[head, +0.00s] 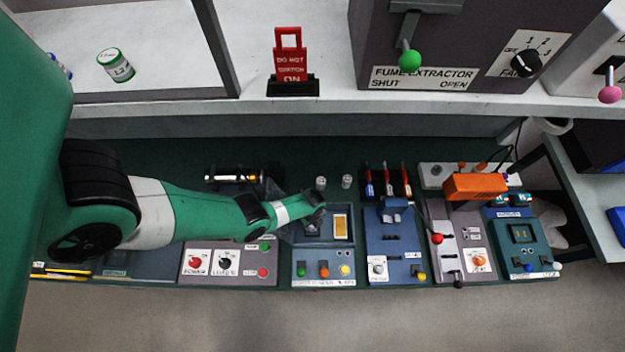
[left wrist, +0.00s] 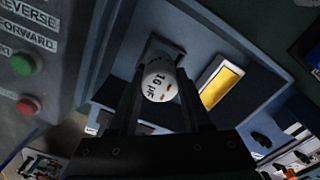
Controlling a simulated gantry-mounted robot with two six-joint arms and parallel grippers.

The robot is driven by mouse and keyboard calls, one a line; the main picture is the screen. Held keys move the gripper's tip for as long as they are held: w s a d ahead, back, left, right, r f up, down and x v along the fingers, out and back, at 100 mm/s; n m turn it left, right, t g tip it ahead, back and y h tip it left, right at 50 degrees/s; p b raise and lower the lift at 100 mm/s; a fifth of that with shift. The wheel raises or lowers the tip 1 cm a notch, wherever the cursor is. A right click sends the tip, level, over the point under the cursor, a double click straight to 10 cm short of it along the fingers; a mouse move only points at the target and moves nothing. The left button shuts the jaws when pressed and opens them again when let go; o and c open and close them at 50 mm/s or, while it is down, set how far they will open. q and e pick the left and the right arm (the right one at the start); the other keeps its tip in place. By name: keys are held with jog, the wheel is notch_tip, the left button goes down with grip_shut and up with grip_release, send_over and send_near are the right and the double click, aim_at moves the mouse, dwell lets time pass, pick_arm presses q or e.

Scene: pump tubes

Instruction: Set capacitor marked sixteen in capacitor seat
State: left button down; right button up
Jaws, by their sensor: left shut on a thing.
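My left gripper (head: 316,203) reaches in from the left over a blue-grey panel unit (head: 322,267). In the left wrist view the left gripper (left wrist: 160,100) is shut on a white capacitor (left wrist: 160,82) marked "16 µF", with its marked end facing the camera. The gripper hides the capacitor and seat in the head view. My right gripper is not in view.
Two small white cylinders (head: 320,183) (head: 346,181) stand behind the unit. Other control panels (head: 393,245) flank the unit.

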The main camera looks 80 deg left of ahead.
pick_arm(q)
notch_tip(320, 180, down, 4)
jog(key=b, duration=0.3)
jog(key=shift+b, duration=0.4)
jog(key=shift+r, duration=0.3)
jog(key=shift+f, duration=0.2)
jog(key=shift+c, duration=1.8)
grip_release()
